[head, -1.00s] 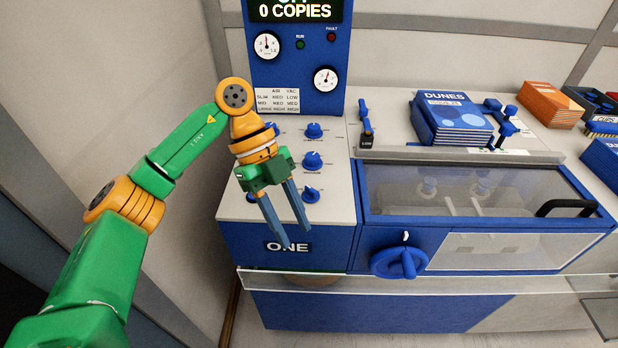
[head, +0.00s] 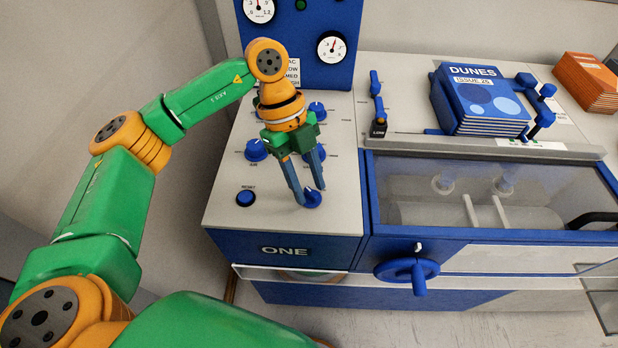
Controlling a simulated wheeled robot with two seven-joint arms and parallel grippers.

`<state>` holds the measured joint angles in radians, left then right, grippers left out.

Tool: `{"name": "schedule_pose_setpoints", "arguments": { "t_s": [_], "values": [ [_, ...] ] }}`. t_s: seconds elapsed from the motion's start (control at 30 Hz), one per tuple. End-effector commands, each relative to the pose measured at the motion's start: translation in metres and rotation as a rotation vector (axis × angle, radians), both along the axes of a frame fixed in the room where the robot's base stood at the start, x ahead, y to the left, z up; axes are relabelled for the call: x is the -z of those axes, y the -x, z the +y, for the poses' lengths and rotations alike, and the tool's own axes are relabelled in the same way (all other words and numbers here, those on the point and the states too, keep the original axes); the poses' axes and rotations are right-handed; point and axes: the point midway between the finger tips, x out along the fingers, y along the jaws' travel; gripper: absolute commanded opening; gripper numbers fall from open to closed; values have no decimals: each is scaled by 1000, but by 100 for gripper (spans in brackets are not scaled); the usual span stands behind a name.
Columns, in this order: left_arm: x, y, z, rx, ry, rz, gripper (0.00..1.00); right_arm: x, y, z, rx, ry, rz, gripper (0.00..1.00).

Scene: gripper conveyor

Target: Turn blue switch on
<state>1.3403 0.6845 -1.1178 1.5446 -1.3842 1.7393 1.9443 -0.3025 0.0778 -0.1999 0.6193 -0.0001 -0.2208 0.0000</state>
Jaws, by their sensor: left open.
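The grey control panel (head: 226,214) carries several blue rotary knobs and a blue round RESET button (head: 245,198). A blue knob (head: 313,201) at the panel's lower right is partly covered by the fingertips of my left gripper (head: 310,194). Other blue knobs show at the left (head: 256,150), at the top (head: 317,109) and behind the gripper (head: 316,152). My left gripper is open and points down, its two fingers slightly apart at the lower right knob. I cannot tell whether they touch it. Which knob is the blue switch is not marked legibly. My right gripper is not in view.
A blue lever (head: 378,108) stands right of the panel. A stack of blue DUNES booklets (head: 478,95) sits behind the clear-lidded box (head: 375,200). A large blue handle (head: 412,272) sticks out of the front. An upright blue panel with gauges (head: 331,47) rises behind.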

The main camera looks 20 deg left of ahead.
Motion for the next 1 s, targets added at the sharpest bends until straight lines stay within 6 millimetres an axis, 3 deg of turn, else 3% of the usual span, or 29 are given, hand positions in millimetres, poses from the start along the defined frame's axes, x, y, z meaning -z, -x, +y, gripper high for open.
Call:
{"name": "schedule_pose_setpoints", "arguments": {
  "t_s": [0.3,0.47,1.0],
  "values": [
    [8,2,-3,0,1,0,44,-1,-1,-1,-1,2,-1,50],
    [8,2,-3,0,1,0,1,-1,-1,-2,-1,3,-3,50],
    [6,1,-3,84,2,0,0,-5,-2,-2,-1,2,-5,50]
  ]
}}
